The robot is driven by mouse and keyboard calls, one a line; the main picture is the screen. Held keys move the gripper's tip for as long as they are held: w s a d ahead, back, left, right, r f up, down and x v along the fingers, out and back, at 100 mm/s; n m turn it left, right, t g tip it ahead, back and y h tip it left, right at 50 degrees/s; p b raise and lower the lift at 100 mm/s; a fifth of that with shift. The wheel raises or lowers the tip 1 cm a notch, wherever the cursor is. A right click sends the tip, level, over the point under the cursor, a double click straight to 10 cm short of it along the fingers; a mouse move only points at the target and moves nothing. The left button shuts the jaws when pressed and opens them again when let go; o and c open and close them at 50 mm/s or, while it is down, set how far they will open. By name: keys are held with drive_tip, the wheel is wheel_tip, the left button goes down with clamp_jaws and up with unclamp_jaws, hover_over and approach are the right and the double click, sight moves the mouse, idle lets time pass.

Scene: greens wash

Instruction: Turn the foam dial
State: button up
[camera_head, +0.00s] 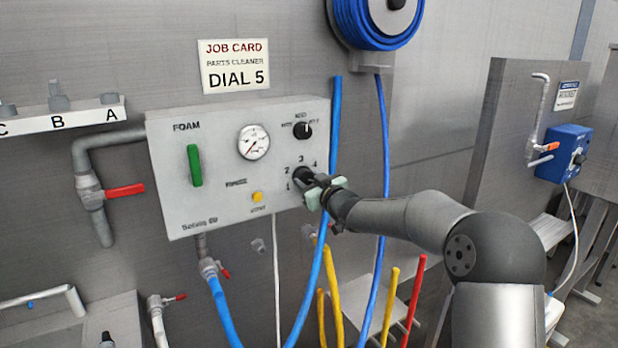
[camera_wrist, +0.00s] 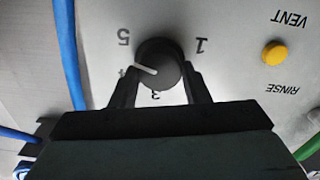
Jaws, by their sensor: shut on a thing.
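The foam dial (camera_wrist: 160,68) is a round black knob with a white pointer line, on the light grey control panel (camera_head: 220,205). In the wrist view, which is upside down to the lettering, the pointer lies close to the 4, which is partly hidden; 1, 3 and 5 also show. My gripper (camera_wrist: 160,82) is shut on the dial, one finger on each side. In the head view the dial (camera_head: 302,175) is partly covered by my gripper (camera_head: 315,187). A job card (camera_head: 234,66) above the panel reads "PARTS CLEANER DIAL 5".
The panel also carries a green handle (camera_head: 195,165), a pressure gauge (camera_head: 253,142), a black selector knob (camera_head: 302,130) and a yellow button (camera_head: 257,197). Blue hoses (camera_head: 334,130) hang close beside my gripper. A blue box (camera_head: 564,153) is at the far right.

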drive_tip(key=shift+m+p, duration=0.35)
drive_tip(key=shift+m, duration=0.75)
drive_tip(key=o, duration=1)
drive_tip(key=b+v, duration=0.3)
drive_tip(key=v, duration=1.4)
drive_tip(key=shift+s, duration=0.25)
